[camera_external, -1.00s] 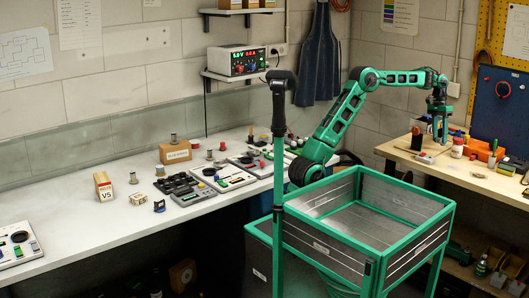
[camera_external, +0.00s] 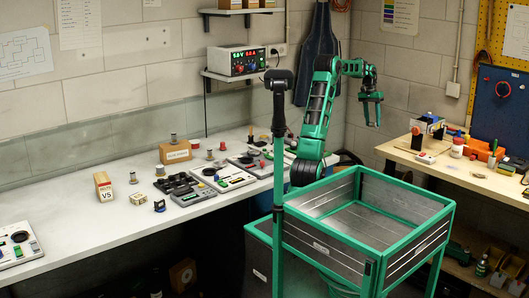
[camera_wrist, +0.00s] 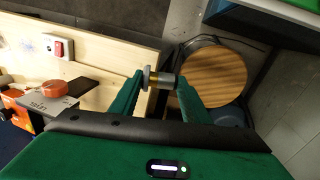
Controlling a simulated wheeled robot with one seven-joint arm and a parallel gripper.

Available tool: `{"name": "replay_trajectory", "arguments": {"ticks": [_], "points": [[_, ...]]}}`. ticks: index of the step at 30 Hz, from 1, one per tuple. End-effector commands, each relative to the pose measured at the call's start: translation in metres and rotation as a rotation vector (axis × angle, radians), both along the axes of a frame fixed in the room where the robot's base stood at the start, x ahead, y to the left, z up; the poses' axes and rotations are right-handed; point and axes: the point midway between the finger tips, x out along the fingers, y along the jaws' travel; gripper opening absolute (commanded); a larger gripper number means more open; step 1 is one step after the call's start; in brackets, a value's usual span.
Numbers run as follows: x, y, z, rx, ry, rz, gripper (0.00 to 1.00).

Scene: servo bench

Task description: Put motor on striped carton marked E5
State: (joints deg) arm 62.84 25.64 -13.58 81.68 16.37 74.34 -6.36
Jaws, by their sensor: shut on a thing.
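My gripper (camera_external: 373,122) is raised in the gap between the long white bench and the wooden bench. In the wrist view, its green fingers (camera_wrist: 158,84) are closed on a small grey metal cylinder with a brass-coloured band, which looks like the motor (camera_wrist: 168,86). It lies crosswise between the fingertips, clear of any surface. A carton marked V5 (camera_external: 104,187) stands on the white bench. A brown carton (camera_external: 176,152) with a label too small to read stands farther back, with a spool-like part on top. I cannot read E5 on any carton.
The wooden bench (camera_external: 400,154) at right holds a red-button switch box (camera_wrist: 58,47), orange items and tools. A round wooden top (camera_wrist: 213,83) lies below the gripper. The green-framed bin (camera_external: 340,250) stands in front of the arm.

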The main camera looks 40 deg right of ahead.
Motion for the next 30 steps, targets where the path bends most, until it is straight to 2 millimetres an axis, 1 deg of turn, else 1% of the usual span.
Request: {"name": "replay_trajectory", "arguments": {"ticks": [1,3,5,6,8,9,11,12,14,15,17,18,20,21,23,24,26,27,29,30], "points": [[0.028,0.012,-0.001,0.001,-0.001,0.036,0.15],[0.06,0.028,-0.001,-0.001,-0.001,0.079,0.15],[0.086,0.043,-0.002,0.0,-0.001,0.113,0.15],[0.103,0.054,-0.003,0.001,-0.001,0.137,0.15],[0.128,0.072,-0.003,0.0,-0.001,0.173,0.15],[0.145,0.084,-0.003,0.0,-0.001,0.198,0.15],[0.168,0.104,-0.004,0.0,0.0,0.233,0.15],[0.183,0.117,-0.004,0.0,-0.001,0.26,0.15],[0.204,0.139,-0.005,-0.001,-0.001,0.297,0.15],[0.218,0.154,-0.005,0.0,-0.001,0.322,0.15],[0.237,0.178,-0.006,0.0,0.0,0.359,0.15],[0.25,0.194,-0.005,0.0,-0.001,0.385,0.15],[0.267,0.219,-0.006,0.001,0.0,0.424,0.15],[0.278,0.237,-0.006,0.001,0.0,0.45,0.15],[0.293,0.263,-0.006,0.0,-0.001,0.49,0.15],[0.302,0.281,-0.006,-0.001,0.0,0.516,0.15],[0.314,0.309,-0.006,-0.001,0.0,0.556,0.15],[0.321,0.328,-0.006,-0.001,0.0,0.583,0.15],[0.331,0.357,-0.006,-0.001,-0.001,0.623,0.15],[0.335,0.375,-0.006,0.0,0.0,0.647,0.15]]}}
